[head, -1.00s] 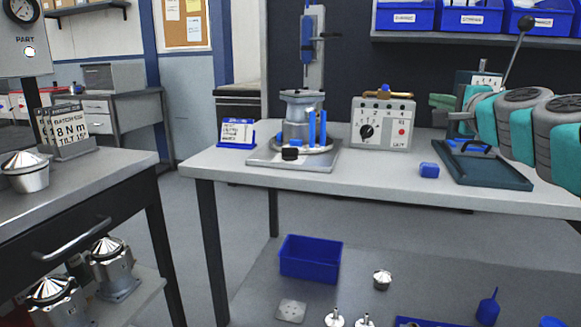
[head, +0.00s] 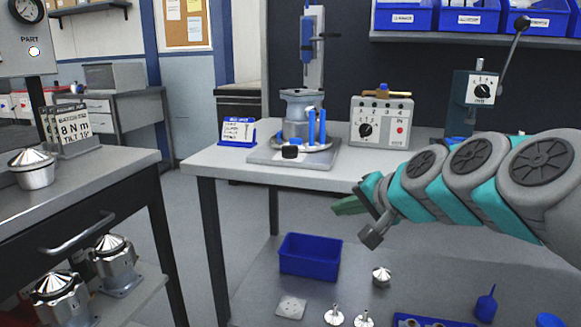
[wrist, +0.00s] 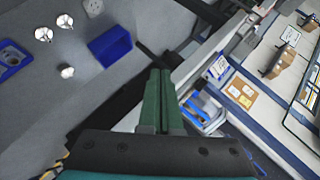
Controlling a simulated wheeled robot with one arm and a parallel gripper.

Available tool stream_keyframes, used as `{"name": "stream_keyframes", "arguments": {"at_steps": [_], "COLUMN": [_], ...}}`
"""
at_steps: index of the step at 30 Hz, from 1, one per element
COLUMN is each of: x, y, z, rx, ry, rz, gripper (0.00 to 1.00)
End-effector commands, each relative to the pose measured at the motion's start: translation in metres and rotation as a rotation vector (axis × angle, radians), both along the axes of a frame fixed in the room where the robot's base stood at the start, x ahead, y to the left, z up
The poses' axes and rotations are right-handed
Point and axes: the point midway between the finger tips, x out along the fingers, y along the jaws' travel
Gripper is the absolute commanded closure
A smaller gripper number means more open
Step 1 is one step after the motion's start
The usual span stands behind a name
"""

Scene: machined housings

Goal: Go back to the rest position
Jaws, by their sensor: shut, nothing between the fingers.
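My gripper (head: 350,206) is at the end of my grey and teal arm, in front of the front edge of the workbench in the head view. In the wrist view its two green fingers (wrist: 157,100) lie together, with nothing between them. The gripper is apart from the objects on the bench. My arm hides the right part of the bench top.
The workbench (head: 215,165) carries a housing on a fixture (head: 297,120), a control box (head: 381,121) and a card stand (head: 237,132). A blue bin (head: 310,256) and small metal parts lie on the lower shelf. A second bench (head: 110,165) stands left. Floor shows between benches.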

Motion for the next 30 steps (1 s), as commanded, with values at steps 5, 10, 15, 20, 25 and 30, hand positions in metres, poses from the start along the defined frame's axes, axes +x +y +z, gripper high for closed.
{"name": "stream_keyframes", "arguments": {"at_steps": [5,10,15,20,25,30], "x": [-0.081,-0.171,-0.256,-0.306,-0.320,-0.320], "y": [0.025,0.013,-0.019,-0.043,-0.051,-0.051], "z": [-0.093,-0.168,-0.216,-0.234,-0.237,-0.237], "rx": [-0.245,-0.452,-0.607,-0.681,-0.703,-0.703], "ry": [0.212,0.440,0.663,0.801,0.839,0.839], "rz": [0.209,0.385,0.519,0.587,0.606,0.606], "gripper": [1.00,1.00,1.00,1.00,1.00,1.00]}}
